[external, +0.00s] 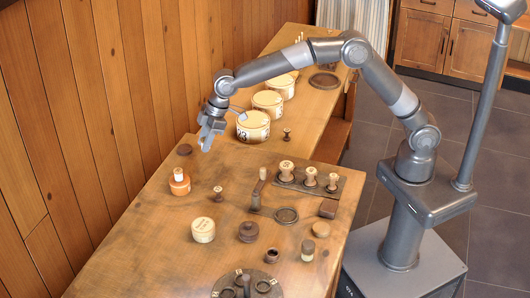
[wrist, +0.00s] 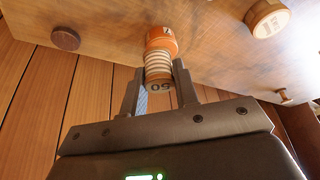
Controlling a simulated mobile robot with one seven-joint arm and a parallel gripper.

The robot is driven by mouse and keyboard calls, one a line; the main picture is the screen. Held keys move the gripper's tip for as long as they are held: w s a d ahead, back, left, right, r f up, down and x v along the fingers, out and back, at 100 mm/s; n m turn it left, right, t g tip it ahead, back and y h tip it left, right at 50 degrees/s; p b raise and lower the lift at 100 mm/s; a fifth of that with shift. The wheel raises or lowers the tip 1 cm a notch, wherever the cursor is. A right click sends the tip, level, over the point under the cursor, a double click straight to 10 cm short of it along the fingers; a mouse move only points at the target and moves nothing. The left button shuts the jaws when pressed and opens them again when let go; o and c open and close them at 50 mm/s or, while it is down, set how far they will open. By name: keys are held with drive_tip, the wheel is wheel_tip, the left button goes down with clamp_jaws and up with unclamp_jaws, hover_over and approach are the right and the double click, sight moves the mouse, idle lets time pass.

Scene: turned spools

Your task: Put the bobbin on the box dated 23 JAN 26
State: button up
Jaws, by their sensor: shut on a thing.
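My gripper (external: 207,142) is above the table's wall side, fingers pointing down. In the wrist view, its fingers (wrist: 160,80) are shut on the bobbin (wrist: 157,68), which has a pale ridged body and a darker end marked "50". The bobbin is hidden by the fingers in the external view. Beyond it in the wrist view is an orange cylinder (wrist: 161,38), which stands on the table with a pale top in the external view (external: 180,185). The nearest of three round cream boxes (external: 254,128) seems to show "23"; its full date is unreadable. Two more boxes (external: 268,102) (external: 284,84) stand behind.
A dark disc (external: 184,149) lies near the wall. A small spool (external: 287,134) stands beside the nearest box. A lettered round container (external: 203,230), a dark lidded pot (external: 249,231) and a rack of stamps (external: 345,187) occupy the near table. The plank wall borders the left.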

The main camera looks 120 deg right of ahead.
drive_tip(key=w+a+r+n, duration=0.15)
drive_tip(key=w+a, duration=0.25)
drive_tip(key=a, duration=0.8)
drive_tip(key=y, duration=0.1)
approach(198, 227)
drive_tip(key=shift+w+a+f+n, duration=0.1)
drive_tip(key=shift+w+f+n, duration=0.15)
drive_tip(key=shift+w, duration=0.2)
drive_tip(key=shift+w+a+f+n, duration=0.1)
drive_tip(key=shift+w+f+n, duration=0.15)
drive_tip(key=shift+w, duration=0.2)
drive_tip(key=shift+w+a+f, duration=0.15)
drive_tip(key=shift+a+f, duration=0.05)
drive_tip(key=shift+f, duration=1.95)
drive_tip(key=o, duration=0.9)
drive_tip(key=shift+f, duration=0.15)
drive_tip(key=shift+o, duration=0.2)
